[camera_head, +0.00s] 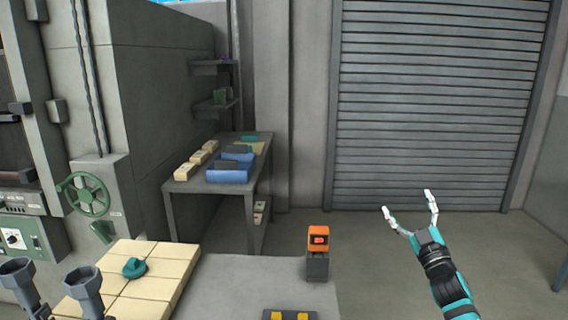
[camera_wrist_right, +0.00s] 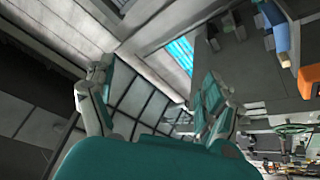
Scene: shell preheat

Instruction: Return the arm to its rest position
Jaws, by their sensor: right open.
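My right gripper (camera_head: 410,212) is raised at the right of the head view, in front of the grey roller shutter and the floor. Its fingers are spread wide with nothing between them. In the right wrist view the two fingers (camera_wrist_right: 155,105) also stand apart and empty, with the shutter and walls behind them. My left gripper does not show in the head view.
An orange device (camera_head: 318,238) stands on a grey table (camera_head: 235,285) left of my right arm. Cream blocks (camera_head: 165,265) carry a teal piece (camera_head: 134,268). A side table (camera_head: 190,187) holds a blue bin (camera_head: 228,175). A green handwheel (camera_head: 88,194) is at the left. Floor around my right arm looks clear.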

